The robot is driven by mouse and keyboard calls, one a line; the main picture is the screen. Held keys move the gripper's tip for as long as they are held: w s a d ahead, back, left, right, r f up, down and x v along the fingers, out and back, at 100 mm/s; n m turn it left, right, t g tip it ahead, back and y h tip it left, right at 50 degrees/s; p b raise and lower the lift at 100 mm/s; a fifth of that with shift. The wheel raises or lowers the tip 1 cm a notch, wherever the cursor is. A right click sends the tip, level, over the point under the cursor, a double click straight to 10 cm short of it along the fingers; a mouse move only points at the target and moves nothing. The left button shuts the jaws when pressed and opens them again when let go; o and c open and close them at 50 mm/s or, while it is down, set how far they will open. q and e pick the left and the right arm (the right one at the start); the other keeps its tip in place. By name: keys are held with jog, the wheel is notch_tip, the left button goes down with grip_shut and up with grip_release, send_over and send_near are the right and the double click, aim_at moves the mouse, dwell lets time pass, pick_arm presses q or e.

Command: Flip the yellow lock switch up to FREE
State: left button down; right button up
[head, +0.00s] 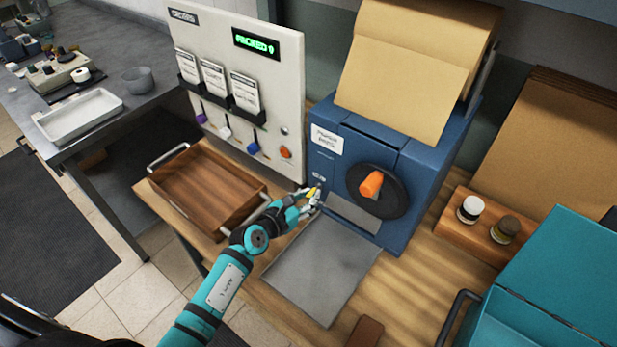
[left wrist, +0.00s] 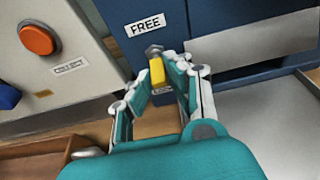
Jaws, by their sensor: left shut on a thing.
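The yellow lock switch (left wrist: 157,72) is on the front of the blue machine (head: 420,185). In the left wrist view its yellow handle hangs down from a grey pivot, below the white FREE label (left wrist: 145,24). A second small label below the handle is mostly hidden. My left gripper (head: 314,200) is at the machine's lower left front, and its fingers (left wrist: 158,80) are shut on the switch handle, one on each side. The switch also shows as a small yellow spot in the head view (head: 311,192). My right gripper is not in view.
An orange-handled black crank (head: 371,184) sits right of the switch. A grey mat (head: 320,268) lies in front of the machine. A wooden tray (head: 200,195) and a cream panel (head: 240,70) with an orange button (head: 285,152) stand left. A teal box (head: 560,280) is at right.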

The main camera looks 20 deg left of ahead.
pick_arm(q)
notch_tip(320, 180, up, 2)
jog(key=g+y+p, duration=0.1)
jog(key=g+p, duration=0.2)
jog(key=p, duration=0.5)
jog(key=shift+p, duration=0.75)
jog(key=shift+w+g, duration=0.1)
jog(key=shift+g, duration=0.4)
jog(key=shift+r+g+y, duration=0.2)
jog(key=shift+g+y, duration=0.4)
jog(key=shift+g, duration=0.5)
jog(key=c, duration=1.3)
grip_release()
jog(key=shift+w, duration=0.1)
